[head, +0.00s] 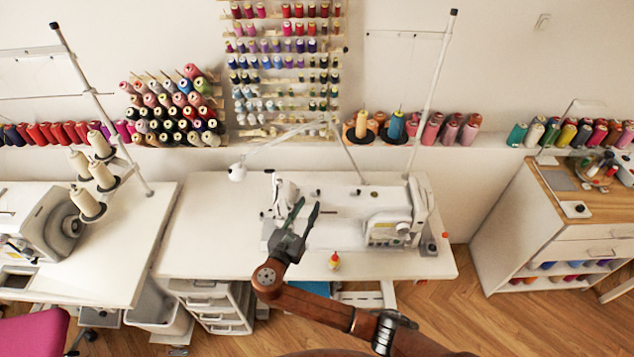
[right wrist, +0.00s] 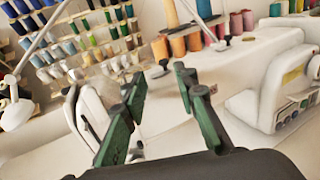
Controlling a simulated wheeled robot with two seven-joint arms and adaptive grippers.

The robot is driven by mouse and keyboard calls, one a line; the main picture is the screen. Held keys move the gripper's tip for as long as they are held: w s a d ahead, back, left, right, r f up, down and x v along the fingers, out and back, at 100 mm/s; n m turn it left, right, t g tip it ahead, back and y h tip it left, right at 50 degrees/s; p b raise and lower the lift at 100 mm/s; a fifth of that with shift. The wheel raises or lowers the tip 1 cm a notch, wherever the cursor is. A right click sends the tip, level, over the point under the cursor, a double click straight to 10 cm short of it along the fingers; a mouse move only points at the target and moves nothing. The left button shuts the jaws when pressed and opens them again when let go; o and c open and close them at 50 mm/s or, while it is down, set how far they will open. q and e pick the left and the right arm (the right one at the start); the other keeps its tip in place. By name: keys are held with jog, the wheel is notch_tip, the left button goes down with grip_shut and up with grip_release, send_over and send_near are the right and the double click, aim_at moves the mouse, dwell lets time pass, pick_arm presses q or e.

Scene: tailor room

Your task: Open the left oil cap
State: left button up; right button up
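The white sewing machine (head: 390,228) sits on the middle table. I cannot tell for sure that these are the oil caps. My right gripper (head: 308,204) is open and empty above the machine, apart from both knobs. It also shows in the right wrist view (right wrist: 159,82). My left gripper is not in view.
A small red and yellow bottle (head: 335,262) stands near the front of the white table (head: 205,245). A thin lamp arm (head: 290,130) and a tall thread-stand pole (head: 433,90) rise at the back. Thread spools (head: 365,125) line the shelf behind.

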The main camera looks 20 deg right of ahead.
aim_at(318, 192)
jog(key=x, duration=0.5)
jog(key=shift+s+d, duration=0.15)
jog(key=shift+s, duration=0.05)
jog(key=shift+b+x, duration=0.4)
jog(key=shift+x, duration=0.75)
jog(key=shift+w+d, duration=0.1)
jog(key=shift+d, duration=0.05)
jog(key=shift+w+d, duration=0.1)
jog(key=shift+w, duration=0.05)
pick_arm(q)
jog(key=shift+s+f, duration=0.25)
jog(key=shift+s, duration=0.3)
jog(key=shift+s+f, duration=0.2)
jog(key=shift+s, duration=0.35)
pick_arm(e)
grip_shut()
